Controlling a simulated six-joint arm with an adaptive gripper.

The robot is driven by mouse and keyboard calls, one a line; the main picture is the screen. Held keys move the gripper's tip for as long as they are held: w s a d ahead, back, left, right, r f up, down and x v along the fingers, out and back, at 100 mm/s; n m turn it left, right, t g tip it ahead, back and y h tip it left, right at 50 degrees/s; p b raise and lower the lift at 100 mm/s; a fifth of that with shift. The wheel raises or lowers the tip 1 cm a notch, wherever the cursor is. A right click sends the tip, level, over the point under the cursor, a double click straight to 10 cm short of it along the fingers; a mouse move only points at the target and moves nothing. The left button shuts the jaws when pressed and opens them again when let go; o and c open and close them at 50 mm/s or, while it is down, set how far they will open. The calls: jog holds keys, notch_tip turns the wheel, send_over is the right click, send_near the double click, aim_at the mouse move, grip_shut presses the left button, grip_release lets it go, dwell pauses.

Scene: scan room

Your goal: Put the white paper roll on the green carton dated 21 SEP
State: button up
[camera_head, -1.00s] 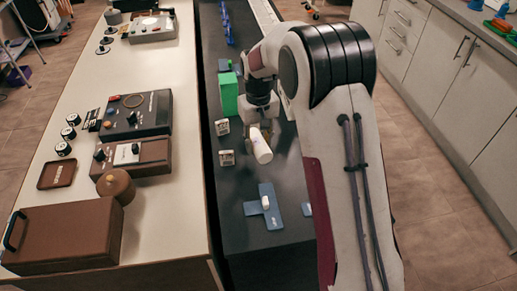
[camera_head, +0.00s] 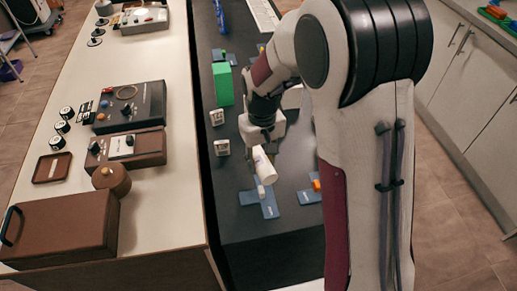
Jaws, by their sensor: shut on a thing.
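The white paper roll (camera_head: 264,167) is tilted in my gripper (camera_head: 262,149), held by its upper end. My gripper is shut on it, with the fingers partly hidden by the wrist. The roll hangs over the dark bench, just behind a blue cross-shaped mat (camera_head: 268,207) as seen here. A green carton (camera_head: 223,85) stands upright farther back and to the left of my gripper, apart from the roll. I cannot read a date on it.
A small white piece (camera_head: 261,191) lies on the blue mat. An orange piece (camera_head: 316,184) is on another blue mat (camera_head: 306,197).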

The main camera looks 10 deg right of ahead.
jog(key=s, duration=0.6)
jog(key=shift+s, duration=0.35)
dwell(0.6)
